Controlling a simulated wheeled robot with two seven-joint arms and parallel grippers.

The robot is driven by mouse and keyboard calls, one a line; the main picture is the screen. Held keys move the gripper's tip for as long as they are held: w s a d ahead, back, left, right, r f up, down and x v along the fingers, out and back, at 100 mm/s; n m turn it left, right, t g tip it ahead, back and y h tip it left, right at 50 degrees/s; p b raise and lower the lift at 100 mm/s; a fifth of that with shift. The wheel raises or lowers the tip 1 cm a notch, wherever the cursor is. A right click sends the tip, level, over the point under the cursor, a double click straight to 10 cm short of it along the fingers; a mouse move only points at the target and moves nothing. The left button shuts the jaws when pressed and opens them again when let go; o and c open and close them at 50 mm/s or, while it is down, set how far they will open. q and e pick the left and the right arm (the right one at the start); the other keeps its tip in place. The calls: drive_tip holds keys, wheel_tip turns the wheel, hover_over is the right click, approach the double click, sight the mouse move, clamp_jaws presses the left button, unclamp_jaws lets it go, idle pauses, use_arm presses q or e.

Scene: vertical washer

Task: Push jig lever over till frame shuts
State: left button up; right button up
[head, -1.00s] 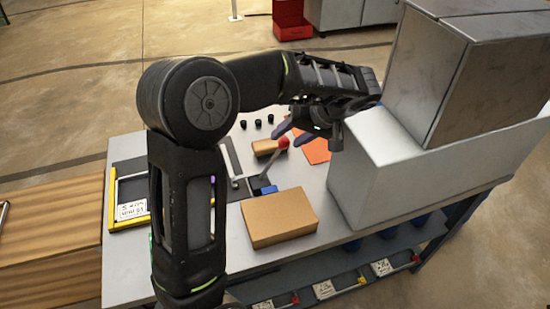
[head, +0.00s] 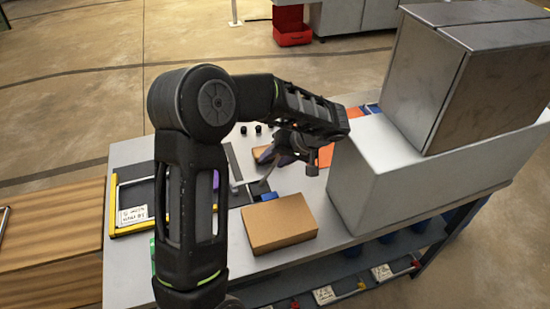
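The jig lever (head: 271,174) is a thin grey rod rising from a small base with a blue block (head: 266,197) on the grey bench. Its red knob is hidden behind my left gripper (head: 273,157). My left gripper is at the lever's top end; I cannot tell whether it touches the lever or how far its fingers are apart. A frame with yellow and dark edges (head: 116,205) and a white label card (head: 132,215) lies at the bench's left, partly hidden by my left arm. My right gripper is not in view.
A brown cardboard box (head: 279,222) sits just in front of the lever. A large grey machine housing (head: 385,170) fills the bench's right side. Small black knobs (head: 258,129) and an orange sheet (head: 340,139) lie behind. A wooden surface (head: 50,225) is at left.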

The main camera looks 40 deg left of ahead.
use_arm(q)
clamp_jaws()
idle(1.1)
